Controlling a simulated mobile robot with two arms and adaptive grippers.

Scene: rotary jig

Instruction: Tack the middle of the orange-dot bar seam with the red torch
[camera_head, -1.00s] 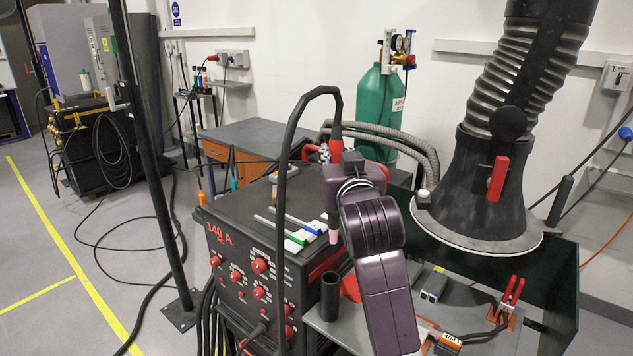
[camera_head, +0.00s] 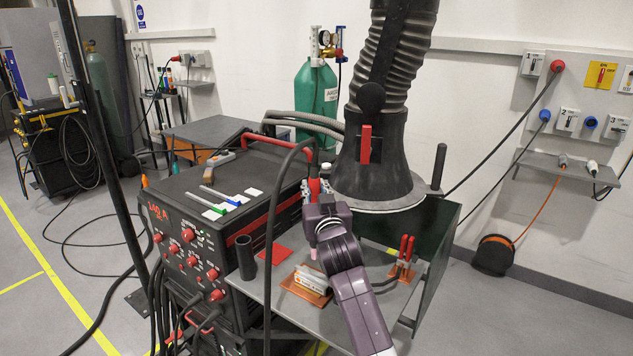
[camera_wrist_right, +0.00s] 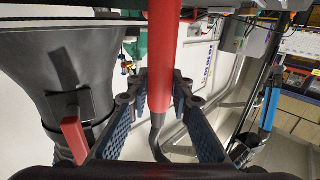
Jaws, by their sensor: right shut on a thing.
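My right gripper (camera_head: 318,205) is shut on the red torch (camera_head: 313,187), whose cable arches up and to the left. The torch's red handle also shows in the right wrist view (camera_wrist_right: 161,60), between my two blue-padded fingers (camera_wrist_right: 160,112). The torch's pink nozzle (camera_head: 313,254) points down, near a pale metal workpiece (camera_head: 312,277) on a copper-coloured plate (camera_head: 303,292). I cannot tell whether the tip touches it. My arm hides part of the table to the right. No orange dot or seam can be made out. My left gripper is not in view.
A large extraction hood (camera_head: 375,165) hangs close behind my gripper. The welding machine (camera_head: 205,235) stands left, and a dark green screen (camera_head: 437,240) borders the right.

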